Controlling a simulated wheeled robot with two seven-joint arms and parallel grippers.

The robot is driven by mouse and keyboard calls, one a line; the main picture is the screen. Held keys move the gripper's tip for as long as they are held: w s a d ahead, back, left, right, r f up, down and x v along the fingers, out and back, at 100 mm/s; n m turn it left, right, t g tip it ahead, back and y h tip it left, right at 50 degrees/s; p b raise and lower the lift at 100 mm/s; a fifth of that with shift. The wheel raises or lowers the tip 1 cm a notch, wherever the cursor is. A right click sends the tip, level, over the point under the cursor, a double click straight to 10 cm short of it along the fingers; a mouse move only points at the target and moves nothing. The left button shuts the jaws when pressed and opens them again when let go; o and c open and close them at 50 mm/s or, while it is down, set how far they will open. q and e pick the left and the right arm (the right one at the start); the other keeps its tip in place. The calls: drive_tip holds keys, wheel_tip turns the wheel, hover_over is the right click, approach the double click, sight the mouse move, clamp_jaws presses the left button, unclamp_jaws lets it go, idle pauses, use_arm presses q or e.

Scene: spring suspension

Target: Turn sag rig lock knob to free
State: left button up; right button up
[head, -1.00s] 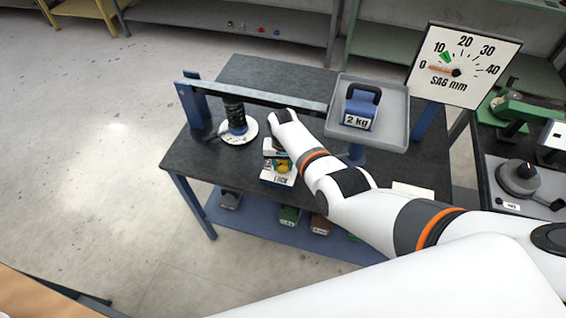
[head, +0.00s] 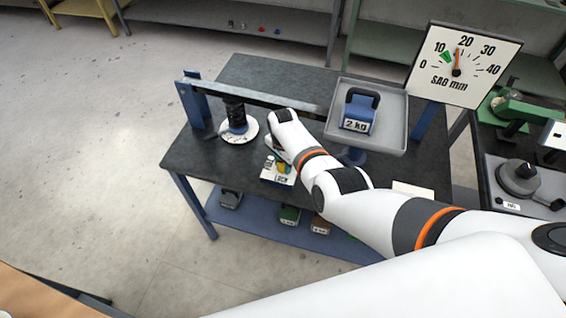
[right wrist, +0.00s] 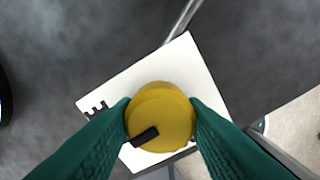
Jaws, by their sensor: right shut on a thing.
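The yellow lock knob (right wrist: 160,112) has a black pointer mark, which points down and left in the right wrist view. It sits on a white LOCK plate (right wrist: 112,97); the plate also shows in the head view (head: 268,177). My right gripper (head: 284,165) is shut on the knob, with a green finger on each side. The sag dial (head: 482,62) has its orange needle between 10 and 20. The beam (head: 262,98) runs from the blue post over the black spring (head: 235,112) to the pan. My left gripper is not in view.
A grey pan (head: 394,109) holds a blue 2 kg weight (head: 357,108) to the right of my right forearm. More weights, such as a green one (head: 289,215), lie on the lower shelf. The black bench top (head: 200,152) is clear at its left front.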

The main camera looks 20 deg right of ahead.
drive_tip(key=shift+m, duration=0.4)
drive_tip(key=o, duration=1)
wheel_tip(320, 180, up, 4)
drive_tip(key=shift+f+p, duration=0.1)
drive_tip(key=shift+p, duration=0.75)
wheel_tip(320, 180, up, 8)
drive_tip(key=shift+r, duration=0.15)
